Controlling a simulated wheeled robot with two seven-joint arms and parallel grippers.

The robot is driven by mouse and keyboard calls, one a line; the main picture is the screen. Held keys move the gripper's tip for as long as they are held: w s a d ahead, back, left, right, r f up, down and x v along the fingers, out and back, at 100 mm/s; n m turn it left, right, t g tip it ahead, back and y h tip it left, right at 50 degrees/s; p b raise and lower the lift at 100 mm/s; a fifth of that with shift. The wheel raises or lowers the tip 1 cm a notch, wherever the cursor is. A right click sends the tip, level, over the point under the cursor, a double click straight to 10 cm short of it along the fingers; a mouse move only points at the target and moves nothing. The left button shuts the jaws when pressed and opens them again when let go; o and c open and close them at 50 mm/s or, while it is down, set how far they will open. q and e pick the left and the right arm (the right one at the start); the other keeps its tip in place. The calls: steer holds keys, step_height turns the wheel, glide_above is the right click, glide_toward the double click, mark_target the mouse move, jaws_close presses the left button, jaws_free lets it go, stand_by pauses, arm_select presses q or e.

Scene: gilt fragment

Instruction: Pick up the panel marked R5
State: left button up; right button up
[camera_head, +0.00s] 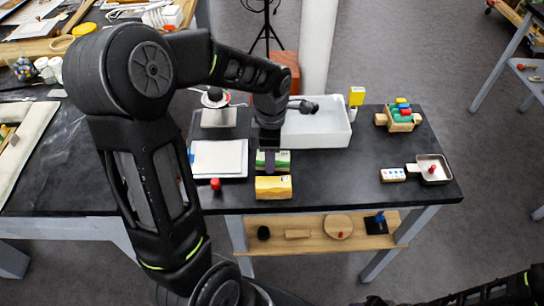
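My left gripper (269,165) points down at the front of the table, over a green block-like piece (282,160) that it partly hides. I cannot tell whether its fingers are open or touch the piece. A yellow block-like piece (273,188) with small dark marks lies just in front. No R5 mark is readable on any piece, so I cannot tell which thing is that panel. Part of my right arm shows along the bottom right edge; its gripper is out of view.
A white tray (325,135) stands behind the gripper. A white pad (218,158) and red knob (215,184) are left. Right are a crate of coloured blocks (400,124), a marked strip (392,175) and a small metal tray (443,177). The table middle right is clear.

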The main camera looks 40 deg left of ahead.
arm_select(q)
step_height(320, 180, up, 10)
steer(key=shift+b, duration=0.45)
steer(key=shift+a, duration=0.1)
stand_by(0.4)
